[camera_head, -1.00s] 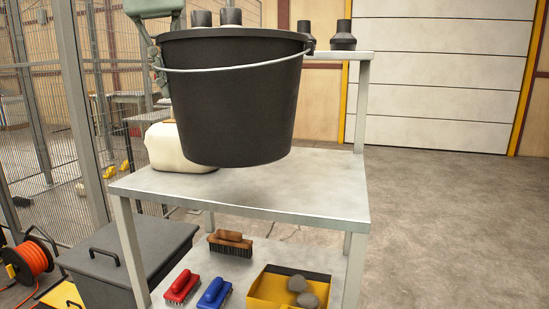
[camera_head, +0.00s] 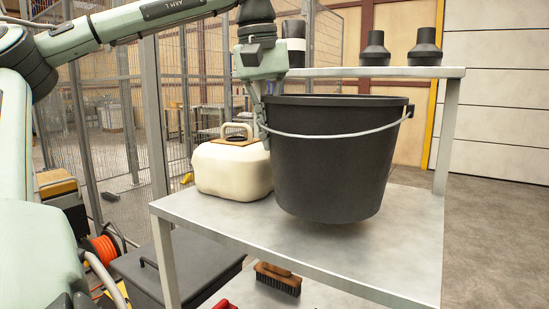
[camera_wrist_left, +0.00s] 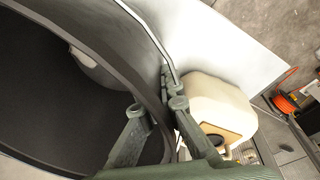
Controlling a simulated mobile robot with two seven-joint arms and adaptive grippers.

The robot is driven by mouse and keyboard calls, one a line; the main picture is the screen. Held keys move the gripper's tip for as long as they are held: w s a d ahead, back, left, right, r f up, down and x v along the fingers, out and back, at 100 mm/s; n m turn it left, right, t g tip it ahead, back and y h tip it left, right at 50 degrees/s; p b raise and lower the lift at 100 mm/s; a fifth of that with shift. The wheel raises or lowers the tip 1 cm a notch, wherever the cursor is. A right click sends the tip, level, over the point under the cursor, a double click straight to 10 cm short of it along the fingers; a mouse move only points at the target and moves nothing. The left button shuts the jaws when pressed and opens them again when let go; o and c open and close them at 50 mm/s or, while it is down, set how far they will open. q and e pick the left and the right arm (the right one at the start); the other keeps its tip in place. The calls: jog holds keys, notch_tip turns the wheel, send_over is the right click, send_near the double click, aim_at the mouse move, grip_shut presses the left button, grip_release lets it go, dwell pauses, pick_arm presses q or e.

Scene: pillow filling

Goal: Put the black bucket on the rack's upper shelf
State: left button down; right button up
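The black bucket (camera_head: 330,165) hangs upright over the rack's upper shelf (camera_head: 225,222), its base very close to the surface. I cannot tell whether it touches; a shadow lies under it. My left gripper (camera_head: 262,122) is shut on the left side of the bucket's rim. In the left wrist view the fingers of my left gripper (camera_wrist_left: 155,112) sit on either side of the rim of the bucket (camera_wrist_left: 60,120). A grey rounded shape shows inside the bucket. The wire handle hangs across the bucket's front. My right gripper is not in view.
A cream canister (camera_head: 232,170) stands on the shelf just left of the bucket. Dark bottles (camera_head: 424,50) stand on the narrow top ledge (camera_head: 350,72) behind. A brush (camera_head: 278,280) lies on the lower level. Bare shelf shows in front and right of the bucket.

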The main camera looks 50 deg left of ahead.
pick_arm(q)
jog(key=shift+f, duration=1.95)
jog(key=c, duration=1.7)
grip_release()
jog(key=r, duration=0.4)
jog(key=s+r, duration=0.1)
jog(key=r, duration=0.3)
jog(key=s+r, duration=0.1)
jog(key=r, duration=0.3)
jog(key=shift+d, duration=0.1)
